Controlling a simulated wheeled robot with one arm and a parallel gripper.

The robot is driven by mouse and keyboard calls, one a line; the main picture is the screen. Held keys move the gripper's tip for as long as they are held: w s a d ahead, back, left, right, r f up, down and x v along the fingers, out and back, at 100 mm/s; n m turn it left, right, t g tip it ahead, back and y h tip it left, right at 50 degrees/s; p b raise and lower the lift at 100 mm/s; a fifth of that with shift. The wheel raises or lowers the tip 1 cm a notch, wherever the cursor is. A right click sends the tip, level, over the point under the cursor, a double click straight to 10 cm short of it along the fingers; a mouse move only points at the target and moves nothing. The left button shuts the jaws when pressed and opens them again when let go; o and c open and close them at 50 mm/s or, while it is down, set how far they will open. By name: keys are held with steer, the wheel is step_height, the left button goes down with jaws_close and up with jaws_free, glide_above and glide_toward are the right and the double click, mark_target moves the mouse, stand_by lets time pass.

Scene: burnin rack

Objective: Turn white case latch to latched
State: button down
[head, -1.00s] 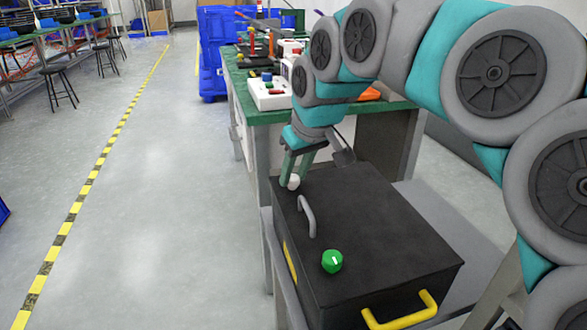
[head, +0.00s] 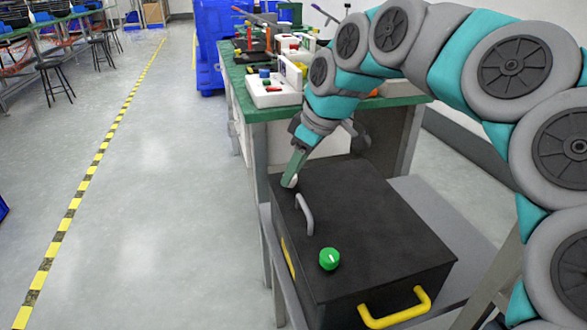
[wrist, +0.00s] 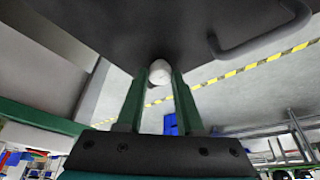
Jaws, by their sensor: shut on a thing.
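The white latch knob (head: 291,181) is at the far left corner of the black case's (head: 380,220) lid. It also shows in the wrist view (wrist: 160,68), between the green fingers. My gripper (head: 290,178) reaches down to it from above, tilted, and is shut on the knob. In the wrist view my gripper (wrist: 160,85) has one finger on each side of the knob. The knob's marking, if any, is hidden by the fingers, so I cannot tell its turned position.
The case lid carries a grey handle (head: 304,214) and a green knob (head: 329,259). A yellow handle (head: 397,309) is on the case's front. Behind stands a green-topped workbench (head: 258,113) with a white box (head: 273,93) and tools.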

steer(key=c, duration=0.5)
jaws_free()
steer(key=shift+c, duration=0.2)
steer(key=shift+r, duration=0.1)
steer(key=v, duration=0.7)
steer(key=shift+r, duration=0.3)
steer(key=shift+s+d, duration=0.1)
